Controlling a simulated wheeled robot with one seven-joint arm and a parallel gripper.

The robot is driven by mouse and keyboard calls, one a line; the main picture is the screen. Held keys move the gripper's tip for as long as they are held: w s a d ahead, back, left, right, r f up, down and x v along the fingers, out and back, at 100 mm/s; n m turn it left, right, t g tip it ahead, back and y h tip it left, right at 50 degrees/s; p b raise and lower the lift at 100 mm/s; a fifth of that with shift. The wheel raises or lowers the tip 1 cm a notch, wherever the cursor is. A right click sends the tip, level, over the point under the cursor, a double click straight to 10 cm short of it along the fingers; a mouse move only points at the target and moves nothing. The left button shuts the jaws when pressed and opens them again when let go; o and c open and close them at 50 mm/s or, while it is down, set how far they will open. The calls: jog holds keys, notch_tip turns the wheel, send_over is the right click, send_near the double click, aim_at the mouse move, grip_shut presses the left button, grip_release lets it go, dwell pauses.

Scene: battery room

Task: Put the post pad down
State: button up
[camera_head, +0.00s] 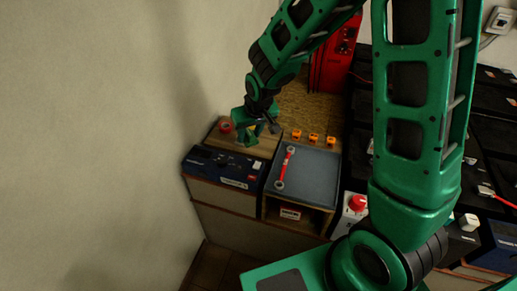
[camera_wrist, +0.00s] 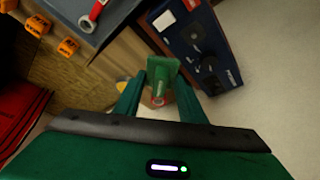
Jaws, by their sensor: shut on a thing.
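My gripper (camera_head: 250,130) is at the left end of the bench, over the wooden surface behind a dark blue battery. In the wrist view the two fingers (camera_wrist: 160,98) are shut on a small flat green piece, which I take to be the post pad (camera_wrist: 164,74). The pad sticks out beyond the fingertips, close to the blue battery's side in that view. In the head view the pad is hard to tell from the green gripper. I cannot tell whether it touches the wood below.
The dark blue battery (camera_head: 222,167) stands in front of the wooden surface (camera_head: 264,147). A red round item (camera_head: 225,127) lies left of my gripper. To the right are a grey mat (camera_head: 312,176) with a red-handled wrench (camera_head: 286,166) and several orange pieces (camera_head: 313,138). A wall borders the left.

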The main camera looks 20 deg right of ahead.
jog(key=shift+s+a+f, duration=0.3)
jog(key=shift+s+a, duration=0.05)
jog(key=shift+s, duration=0.1)
jog(key=shift+w+d+f, duration=0.1)
jog(key=shift+d+f, duration=0.05)
jog(key=shift+f, duration=0.15)
send_over(262, 147)
notch_tip(262, 147, down, 6)
jog(key=shift+f, duration=2.25)
jog(key=o, duration=1)
